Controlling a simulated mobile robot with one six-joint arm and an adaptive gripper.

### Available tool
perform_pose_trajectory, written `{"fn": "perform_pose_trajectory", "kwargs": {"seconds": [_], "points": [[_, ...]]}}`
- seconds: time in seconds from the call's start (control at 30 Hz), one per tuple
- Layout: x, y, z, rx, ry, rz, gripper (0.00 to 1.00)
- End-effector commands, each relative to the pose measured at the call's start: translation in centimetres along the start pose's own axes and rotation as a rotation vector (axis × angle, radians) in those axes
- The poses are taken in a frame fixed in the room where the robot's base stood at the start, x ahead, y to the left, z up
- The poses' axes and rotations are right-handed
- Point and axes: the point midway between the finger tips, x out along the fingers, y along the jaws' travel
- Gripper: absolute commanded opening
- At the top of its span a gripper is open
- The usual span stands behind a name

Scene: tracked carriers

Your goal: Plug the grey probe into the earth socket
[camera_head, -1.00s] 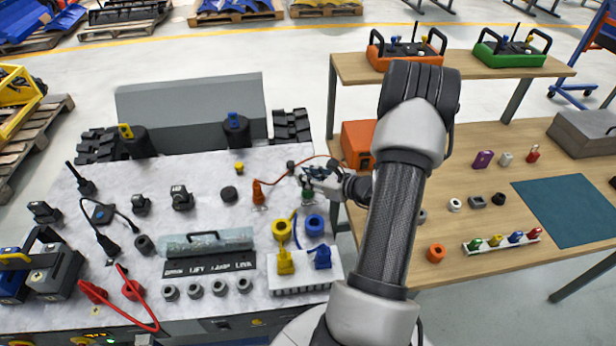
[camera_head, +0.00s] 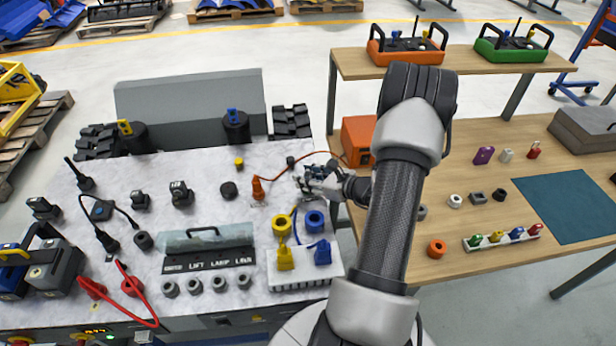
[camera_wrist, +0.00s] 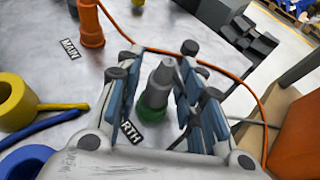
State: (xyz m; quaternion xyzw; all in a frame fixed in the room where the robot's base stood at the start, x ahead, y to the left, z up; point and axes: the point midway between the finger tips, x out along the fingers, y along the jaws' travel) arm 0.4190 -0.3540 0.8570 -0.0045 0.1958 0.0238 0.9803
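The grey probe (camera_wrist: 160,85) stands between my fingers in the wrist view, slightly tilted in the picture. Its lower end meets the green earth socket (camera_wrist: 152,112), and it appears to sit in it; how deep cannot be seen. A partly covered label (camera_wrist: 131,132) reading "RTH" lies in front of the socket. My gripper (camera_wrist: 160,90) is around the probe, with narrow gaps showing between the probe and the finger pads, so it looks open. In the head view my gripper (camera_head: 312,182) is low over the panel's right side and hides the socket and probe.
An orange plug (camera_wrist: 91,25) stands near the "MAIN" label (camera_wrist: 70,50). An orange cable (camera_wrist: 262,105) runs close past my right finger. Yellow (camera_head: 283,228) and blue (camera_head: 314,222) rings are in front of my gripper. A clear cover (camera_head: 205,238) stands on the panel.

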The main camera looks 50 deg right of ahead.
Motion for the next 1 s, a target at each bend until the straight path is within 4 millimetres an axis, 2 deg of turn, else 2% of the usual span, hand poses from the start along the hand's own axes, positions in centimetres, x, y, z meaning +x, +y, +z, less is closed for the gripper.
{"fn": "perform_pose_trajectory", "kwargs": {"seconds": [0.37,0.47,0.57,0.8,1.0], "points": [[-0.1,0.0,0.1,-0.001,-0.001,0.000,0.43],[-0.7,-0.1,0.1,-0.001,-0.001,-0.002,0.43],[-2.0,-0.2,0.1,0.000,-0.001,-0.005,0.43],[-7.2,-0.2,0.1,0.000,-0.002,-0.006,0.43],[-10.6,-0.1,0.1,0.001,-0.001,-0.004,0.43]]}}
